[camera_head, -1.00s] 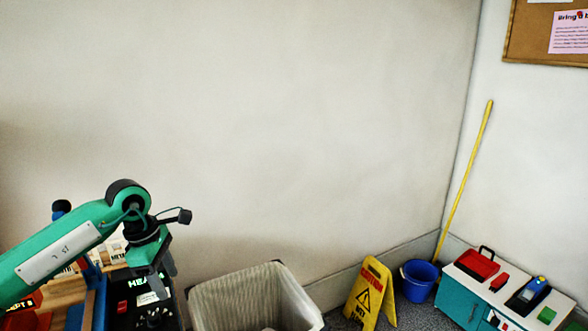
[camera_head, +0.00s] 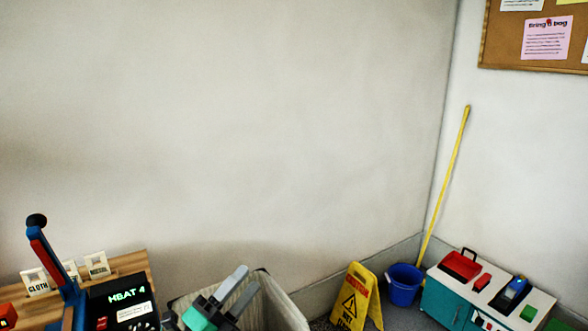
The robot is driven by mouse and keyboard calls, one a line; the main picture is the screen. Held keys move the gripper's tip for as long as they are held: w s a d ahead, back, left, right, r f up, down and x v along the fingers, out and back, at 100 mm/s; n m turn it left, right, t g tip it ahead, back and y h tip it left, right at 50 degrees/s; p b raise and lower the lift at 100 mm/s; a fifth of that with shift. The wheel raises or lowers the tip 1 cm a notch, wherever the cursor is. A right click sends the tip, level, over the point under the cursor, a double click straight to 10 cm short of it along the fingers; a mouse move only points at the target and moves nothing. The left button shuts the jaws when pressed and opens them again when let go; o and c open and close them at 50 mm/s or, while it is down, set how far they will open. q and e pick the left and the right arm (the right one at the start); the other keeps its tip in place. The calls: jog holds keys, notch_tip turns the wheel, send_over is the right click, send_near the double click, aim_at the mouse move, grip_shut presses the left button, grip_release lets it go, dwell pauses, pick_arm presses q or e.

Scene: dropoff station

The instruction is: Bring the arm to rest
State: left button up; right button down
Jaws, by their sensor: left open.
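My left gripper (camera_head: 238,290) is at the bottom of the head view, in front of the pale bin. Its two grey fingers point up and to the right, with a gap between them and nothing held. Only the fingers and a bit of the green and dark gripper body show. The rest of the left arm is out of the frame. My right gripper is not in view.
A lined bin (camera_head: 284,306) stands behind the gripper. To the right are a yellow wet-floor sign (camera_head: 357,298), a blue bucket (camera_head: 404,285) and a teal cabinet (camera_head: 446,303).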

pick_arm(q)
jog(key=s+a+f+n+g+y, duration=0.1)
jog(key=s+a+f+n+y, duration=0.1)
jog(key=a+f+n+y, duration=0.45)
jog(key=s+a+f+n+g+y, duration=0.1)
jog(key=s+a+f+n+y, duration=0.25)
jog(key=f+n+y, duration=0.6)
jog(key=s+a+f+n+g+h, duration=0.1)
jog(key=s+a+f+n+g, duration=0.1)
jog(key=s+f+n+g, duration=0.55)
jog(key=s+a+f+n+g, duration=0.2)
jog(key=s+f+g, duration=0.2)
jog(key=s+f, duration=0.7)
jog(key=s+f+g+p, duration=0.1)
jog(key=s+f, duration=0.1)
jog(key=f, duration=1.1)
jog(key=s+f+g, duration=0.1)
jog(key=s+f, duration=0.1)
jog(key=f, duration=1.1)
jog(key=s+a+f+g+p, duration=0.1)
jog(key=s+a+f, duration=0.1)
jog(key=s+f, duration=1.7)
jog(key=shift+a+m, duration=0.35)
jog(key=shift+a, duration=0.05)
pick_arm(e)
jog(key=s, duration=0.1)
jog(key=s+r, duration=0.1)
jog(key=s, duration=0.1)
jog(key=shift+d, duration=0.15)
